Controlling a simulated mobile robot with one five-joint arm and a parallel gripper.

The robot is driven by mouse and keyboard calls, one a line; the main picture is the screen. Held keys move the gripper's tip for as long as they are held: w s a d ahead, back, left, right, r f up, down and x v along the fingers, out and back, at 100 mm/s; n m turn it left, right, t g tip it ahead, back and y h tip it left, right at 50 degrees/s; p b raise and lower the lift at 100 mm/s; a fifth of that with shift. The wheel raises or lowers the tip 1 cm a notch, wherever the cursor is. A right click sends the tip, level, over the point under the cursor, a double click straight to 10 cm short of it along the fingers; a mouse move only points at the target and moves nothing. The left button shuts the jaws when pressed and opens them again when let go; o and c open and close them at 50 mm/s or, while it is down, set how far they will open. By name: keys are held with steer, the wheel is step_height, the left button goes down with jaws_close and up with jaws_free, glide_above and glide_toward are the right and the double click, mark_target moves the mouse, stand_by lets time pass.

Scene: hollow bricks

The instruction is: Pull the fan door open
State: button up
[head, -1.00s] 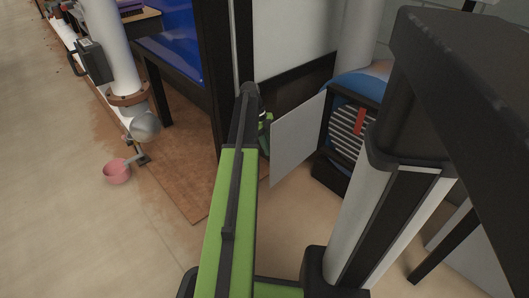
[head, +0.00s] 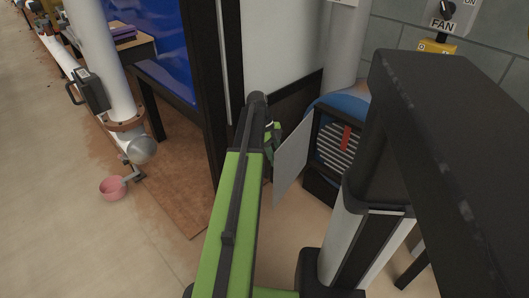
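The fan door is a thin grey panel (head: 292,163) that stands swung out from the front of the blue fan unit (head: 343,104). The opening beside it shows white slats (head: 334,155) and a red strip (head: 346,139). My gripper (head: 272,138) is at the left side of the door, at the far end of my green arm. It is small and partly hidden by my arm, so I cannot see whether its fingers touch the door or how wide they are.
A dark-framed booth with a blue panel (head: 155,40) stands to the left over a brown board (head: 170,185). A pink pot (head: 112,188) lies on the floor. A FAN switch (head: 441,14) is on the wall at upper right. Floor at lower left is clear.

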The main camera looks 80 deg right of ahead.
mark_target(284, 155)
steer(key=s+r, duration=0.1)
steer(key=s+a+r+p, duration=0.1)
steer(key=shift+s+a+r, duration=0.1)
steer(key=shift+s+a, duration=0.05)
steer(key=shift+s, duration=0.2)
steer(key=shift+s+a+r, duration=0.1)
steer(key=shift+s+a, duration=0.05)
steer(key=shift+s, duration=0.3)
steer(key=shift+c, duration=0.2)
